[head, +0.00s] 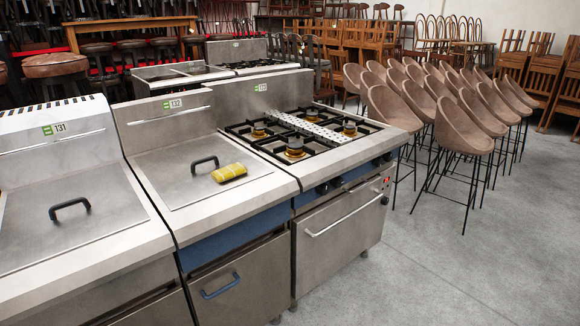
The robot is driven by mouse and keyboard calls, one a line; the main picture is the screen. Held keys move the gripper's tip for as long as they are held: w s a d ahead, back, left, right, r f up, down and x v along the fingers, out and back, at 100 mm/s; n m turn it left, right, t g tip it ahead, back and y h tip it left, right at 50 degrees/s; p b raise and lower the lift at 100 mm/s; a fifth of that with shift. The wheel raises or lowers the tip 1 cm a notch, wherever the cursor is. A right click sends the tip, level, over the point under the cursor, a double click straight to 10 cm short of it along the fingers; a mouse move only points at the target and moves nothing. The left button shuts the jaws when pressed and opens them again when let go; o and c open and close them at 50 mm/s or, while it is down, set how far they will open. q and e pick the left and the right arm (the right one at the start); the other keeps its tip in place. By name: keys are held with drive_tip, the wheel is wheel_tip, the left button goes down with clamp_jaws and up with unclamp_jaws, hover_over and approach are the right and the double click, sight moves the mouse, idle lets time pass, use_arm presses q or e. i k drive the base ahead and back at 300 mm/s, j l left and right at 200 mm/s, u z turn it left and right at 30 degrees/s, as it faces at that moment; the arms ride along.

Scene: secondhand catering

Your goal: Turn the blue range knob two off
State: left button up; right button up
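The range (345,215) has a steel body, a blue front strip (357,171) and a four-burner black-grate top (310,130). Dark knobs sit along the strip: one pair toward its left (322,188) and one pair toward its right (376,162). They are small and seen at a steep angle, so their settings cannot be read. A small red detail (388,180) shows below the right end of the strip. The oven door (340,235) with a bar handle is shut. Neither of my grippers is in view.
Left of the range stands a lidded steel unit (160,165) with a yellow sponge-like item (229,172) on top and a blue handle (220,287). Another lidded unit (70,235) is at far left. Brown bar stools (462,140) stand right. The floor (450,270) in front is clear.

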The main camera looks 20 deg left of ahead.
sight(337, 182)
drive_tip(key=z, duration=1.15)
drive_tip(key=i+l+u, duration=0.1)
drive_tip(key=u, duration=0.3)
drive_tip(key=l+u, duration=0.35)
drive_tip(key=i+l+u, duration=0.15)
drive_tip(key=u, duration=0.25)
drive_tip(key=l+u, duration=0.2)
drive_tip(key=u, duration=0.15)
drive_tip(key=i+l+u, duration=0.65)
drive_tip(key=i+l, duration=0.4)
